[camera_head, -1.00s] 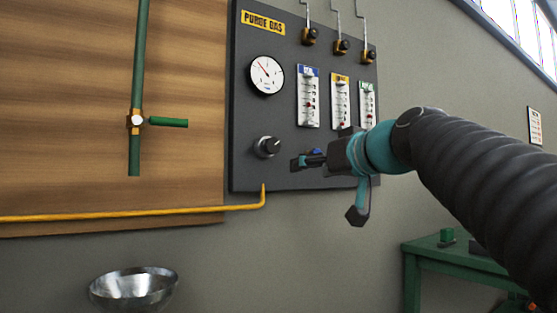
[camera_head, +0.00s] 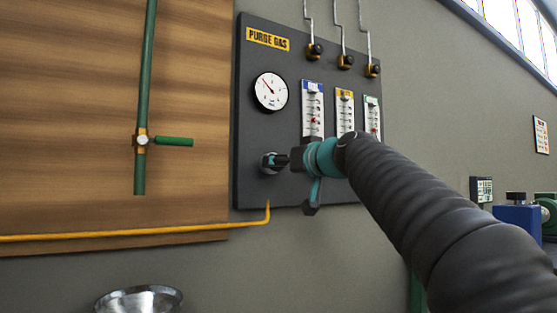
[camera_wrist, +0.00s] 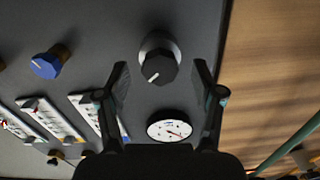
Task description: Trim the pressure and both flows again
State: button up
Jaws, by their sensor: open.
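The dark purge gas panel (camera_head: 254,120) hangs on the wall with a round white pressure gauge (camera_head: 271,91), also in the wrist view (camera_wrist: 170,130). Three flow meters stand in a row: blue-topped (camera_head: 312,108), yellow-topped (camera_head: 345,112) and green-topped (camera_head: 372,117). The black pressure knob (camera_wrist: 158,67) with a white pointer line sits below the gauge. My gripper (camera_head: 283,161) is at this knob in the head view. In the wrist view my gripper (camera_wrist: 161,75) is open, one finger either side of the knob, with gaps showing. A blue flow knob (camera_wrist: 46,64) is left there; my arm hides the flow knobs in the head view.
A green pipe (camera_head: 145,90) with a green-handled valve (camera_head: 174,141) runs down the wooden board at left. A yellow pipe (camera_head: 130,231) crosses below. A metal bowl (camera_head: 139,299) is at the bottom. A blue machine (camera_head: 519,217) stands at right.

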jog(key=shift+x, duration=1.2)
jog(key=c, duration=1.1)
jog(key=shift+c, duration=0.2)
jog(key=shift+m, duration=0.3)
jog(key=m+p, duration=0.2)
jog(key=m, duration=0.4)
jog(key=shift+a+r, duration=0.1)
jog(key=m+p, duration=0.2)
jog(key=m, duration=0.4)
jog(key=shift+m, duration=0.3)
